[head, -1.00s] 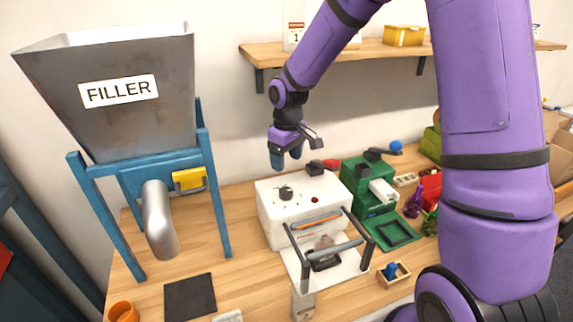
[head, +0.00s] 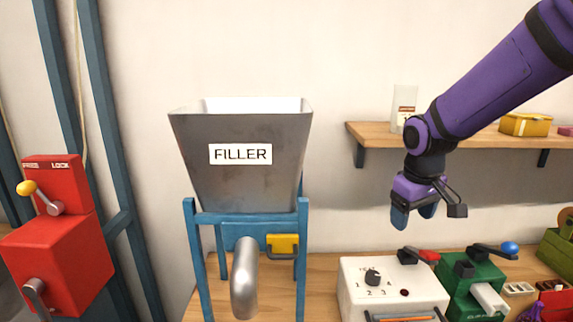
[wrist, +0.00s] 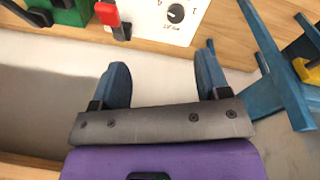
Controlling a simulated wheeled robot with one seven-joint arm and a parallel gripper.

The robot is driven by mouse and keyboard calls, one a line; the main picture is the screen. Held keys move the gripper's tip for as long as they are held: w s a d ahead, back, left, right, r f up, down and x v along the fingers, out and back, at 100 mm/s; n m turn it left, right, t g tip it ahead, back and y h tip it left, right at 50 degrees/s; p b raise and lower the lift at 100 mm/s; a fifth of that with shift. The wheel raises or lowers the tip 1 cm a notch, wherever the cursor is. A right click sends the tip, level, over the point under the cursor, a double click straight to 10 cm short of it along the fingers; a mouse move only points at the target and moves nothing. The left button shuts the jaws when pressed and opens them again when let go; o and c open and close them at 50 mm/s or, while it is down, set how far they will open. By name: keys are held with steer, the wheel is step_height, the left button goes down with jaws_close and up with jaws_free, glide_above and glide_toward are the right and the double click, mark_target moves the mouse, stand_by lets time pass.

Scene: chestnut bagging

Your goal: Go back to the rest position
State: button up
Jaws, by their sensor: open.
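My gripper (head: 414,214) hangs at the end of the purple arm, in the air above the white sealer-like box (head: 392,286) and in front of the wall below the shelf. In the wrist view its two blue fingers (wrist: 160,85) stand wide apart with nothing between them. The white box with its dial (wrist: 176,13) and a red-tipped lever (wrist: 110,15) show beyond the fingers, apart from them.
The grey filler hopper (head: 240,170) on its blue stand (head: 203,262) is left of the gripper. A wooden shelf (head: 375,135) is on the wall behind. A green machine (head: 470,292) stands right of the white box. A red lock machine (head: 58,245) is at far left.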

steer(key=s+d+r+m+t, duration=0.2)
steer(key=s+r, duration=0.3)
steer(key=s, duration=0.6)
steer(key=s+d+r+m+t, duration=0.1)
steer(key=s+r+m, duration=0.1)
steer(key=s+r, duration=0.4)
steer(key=s, duration=0.5)
steer(key=shift+s+d+t+y, duration=0.2)
steer(key=shift+d+t+y, duration=0.1)
steer(key=shift+d+t, duration=0.1)
